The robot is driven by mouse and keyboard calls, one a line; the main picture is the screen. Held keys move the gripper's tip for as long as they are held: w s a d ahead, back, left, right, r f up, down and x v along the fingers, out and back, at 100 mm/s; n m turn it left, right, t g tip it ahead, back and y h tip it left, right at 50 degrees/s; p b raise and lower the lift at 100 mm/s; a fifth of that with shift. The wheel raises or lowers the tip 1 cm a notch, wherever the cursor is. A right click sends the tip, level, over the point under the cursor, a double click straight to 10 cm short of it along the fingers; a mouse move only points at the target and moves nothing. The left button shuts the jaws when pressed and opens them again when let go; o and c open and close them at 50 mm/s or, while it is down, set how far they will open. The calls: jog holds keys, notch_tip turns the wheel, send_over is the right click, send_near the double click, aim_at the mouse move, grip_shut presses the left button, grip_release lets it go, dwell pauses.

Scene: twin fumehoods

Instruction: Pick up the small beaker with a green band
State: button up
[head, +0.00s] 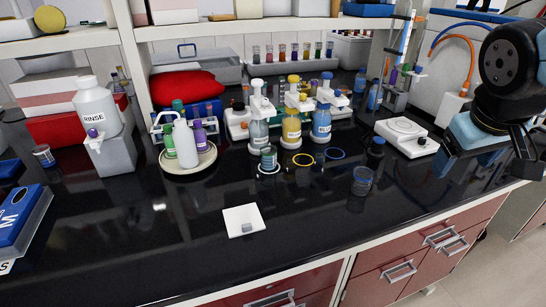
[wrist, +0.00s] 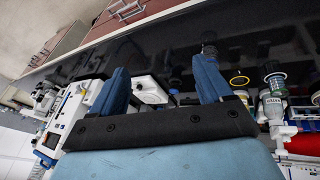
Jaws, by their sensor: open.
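The small beaker with a green band (head: 268,156) stands upright on the black counter in the head view, at a white ring in front of the white-capped bottle. In the wrist view a small greenish vessel (wrist: 272,68) right of the fingers looks like the same beaker. My gripper (wrist: 162,75) is open, with two blue fingers apart and nothing held between them. In the head view my arm is at the far right, well away from the beaker; its fingertips are hard to make out there.
Three wash bottles, including a yellow one (head: 292,128), stand close behind the beaker. A white tile (head: 243,219) lies in front; the front counter is mostly clear.

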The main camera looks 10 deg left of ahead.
jog(key=shift+o, duration=0.3)
jog(key=w+a+f+n+h, duration=0.2)
jog(key=w+f+n+h, duration=0.1)
jog(key=w+n, duration=0.3)
jog(key=shift+w+a+n+h, duration=0.3)
jog(key=shift+a+n, duration=0.1)
jog(key=shift+n, duration=0.6)
jog(key=n+t+y, duration=0.7)
jog(key=n+t, duration=0.2)
jog(key=n, duration=1.7)
send_near(269, 149)
jog(key=x, duration=0.3)
jog(key=shift+w+d+r, duration=0.1)
jog(key=shift+r, duration=0.1)
jog(key=shift+f+x, duration=0.25)
jog(key=shift+x, duration=2.25)
jog(key=shift+c, duration=0.4)
jog(key=c, duration=1.1)
